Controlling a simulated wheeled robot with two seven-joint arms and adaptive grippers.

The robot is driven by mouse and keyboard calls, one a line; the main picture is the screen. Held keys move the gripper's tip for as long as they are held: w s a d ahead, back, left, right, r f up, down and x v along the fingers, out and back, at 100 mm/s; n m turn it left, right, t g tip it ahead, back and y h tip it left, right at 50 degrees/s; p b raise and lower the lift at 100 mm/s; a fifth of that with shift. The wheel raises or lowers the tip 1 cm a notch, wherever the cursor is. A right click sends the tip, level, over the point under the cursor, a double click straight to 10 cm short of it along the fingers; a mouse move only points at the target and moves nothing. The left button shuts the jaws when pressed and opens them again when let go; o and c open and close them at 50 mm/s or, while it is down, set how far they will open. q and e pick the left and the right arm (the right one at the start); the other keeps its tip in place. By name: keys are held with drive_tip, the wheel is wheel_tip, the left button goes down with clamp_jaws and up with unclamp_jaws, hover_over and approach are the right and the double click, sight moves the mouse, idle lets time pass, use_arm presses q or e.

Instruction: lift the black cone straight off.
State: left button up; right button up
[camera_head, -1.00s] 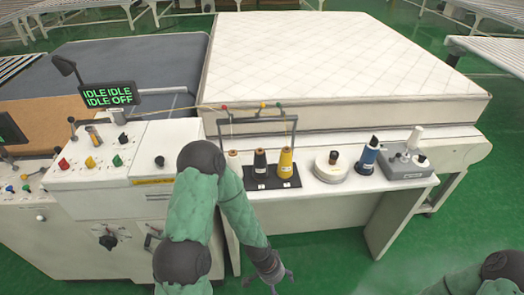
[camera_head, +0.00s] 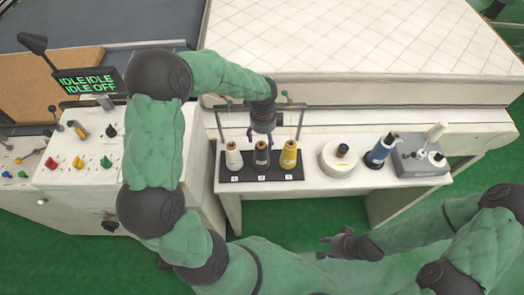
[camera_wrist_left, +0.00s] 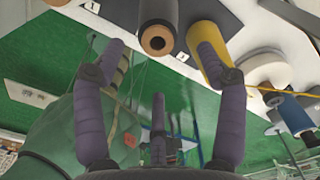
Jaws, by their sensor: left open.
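The black cone (camera_head: 261,160) stands upright on the dark rack base (camera_head: 277,174), between a white cone (camera_head: 233,160) and a yellow cone (camera_head: 289,158). My left gripper (camera_head: 262,137) is over the black cone, pointing down, and hides its top in the head view. In the left wrist view, the black cone (camera_wrist_left: 158,14) shows its tan core end between the spread fingers of the left gripper (camera_wrist_left: 161,50), with no visible grip. The right finger overlaps the yellow cone (camera_wrist_left: 204,35) in that view. My right gripper (camera_head: 325,246) is empty, low in front of the table, with its fingers apart.
A thin rack frame (camera_head: 302,106) rises behind the cones. A white round spool (camera_head: 337,160), a blue spool (camera_head: 379,152) and a grey device (camera_head: 420,160) stand to the right. The control console (camera_head: 75,165) is left, the mattress (camera_head: 370,40) behind.

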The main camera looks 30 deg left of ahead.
sight(263, 142)
use_arm(q)
wheel_tip(263, 142, down, 4)
drive_tip(key=shift+w+a+r, duration=0.1)
drive_tip(key=shift+r, duration=0.15)
drive_tip(key=shift+a+f, duration=0.15)
drive_tip(key=shift+f, duration=1.15)
drive_tip(key=shift+a+f, duration=0.15)
drive_tip(key=shift+f, duration=1.1)
clamp_jaws()
